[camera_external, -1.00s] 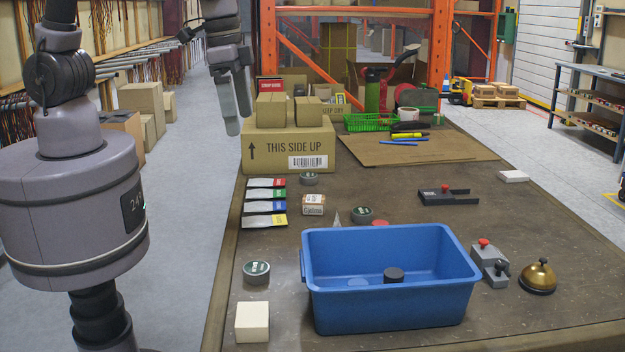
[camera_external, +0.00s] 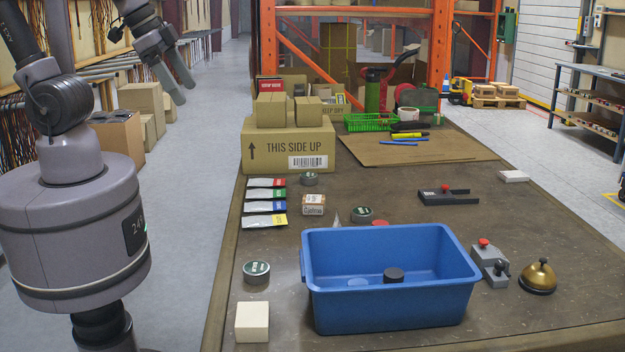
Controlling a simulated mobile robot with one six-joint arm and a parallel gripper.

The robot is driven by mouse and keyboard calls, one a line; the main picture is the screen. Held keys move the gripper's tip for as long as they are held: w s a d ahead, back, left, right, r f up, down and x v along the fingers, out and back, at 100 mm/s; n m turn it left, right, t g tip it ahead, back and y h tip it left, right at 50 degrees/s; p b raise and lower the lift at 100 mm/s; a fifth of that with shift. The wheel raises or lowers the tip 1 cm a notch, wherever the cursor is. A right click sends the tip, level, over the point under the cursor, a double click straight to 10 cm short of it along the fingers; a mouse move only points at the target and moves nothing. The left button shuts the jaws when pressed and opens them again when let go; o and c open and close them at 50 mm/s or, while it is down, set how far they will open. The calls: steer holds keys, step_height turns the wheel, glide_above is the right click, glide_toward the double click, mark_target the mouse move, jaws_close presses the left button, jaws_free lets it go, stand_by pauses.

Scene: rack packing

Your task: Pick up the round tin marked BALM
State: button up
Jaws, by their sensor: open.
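Several round dark tins with greenish lids are in view, and their lettering is too small to read, so I cannot tell which is marked BALM. One tin (camera_external: 256,272) sits at the table's left side, beside the blue bin. Another tin (camera_external: 362,214) sits behind the bin, and a third tin (camera_external: 309,179) is farther back, near the cardboard box. My gripper (camera_external: 185,90) is open and empty, up at the left, off the table's left edge and well apart from the tins.
The blue bin (camera_external: 392,305) holds a dark round piece (camera_external: 393,275) and a blue disc. Coloured packets (camera_external: 265,207), a small labelled box (camera_external: 313,204) and a white block (camera_external: 252,322) lie on the left. A bell (camera_external: 538,277) stands right. The table's right middle is mostly clear.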

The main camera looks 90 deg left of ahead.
steer(key=w+d+f+n+g+p, duration=0.25)
steer(key=w+d+f+n, duration=0.25)
steer(key=w+d+n, duration=0.4)
steer(key=n+g+b, duration=0.2)
steer(key=n+b, duration=0.2)
steer(key=n, duration=0.4)
glide_above(256, 267)
steer(key=f, duration=1.5)
steer(key=s+f, duration=0.1)
steer(key=f, duration=0.7)
steer(key=shift+d+f, duration=0.3)
steer(key=shift+f, duration=0.05)
steer(key=f, duration=0.1)
steer(key=f+b, duration=0.1)
steer(key=f, duration=0.1)
steer(key=w+f+b, duration=0.1)
steer(key=f, duration=0.1)
steer(key=shift+a+f, duration=0.25)
steer(key=shift+r, duration=0.15)
steer(key=shift+c, duration=0.4)
steer(key=c, duration=1.4)
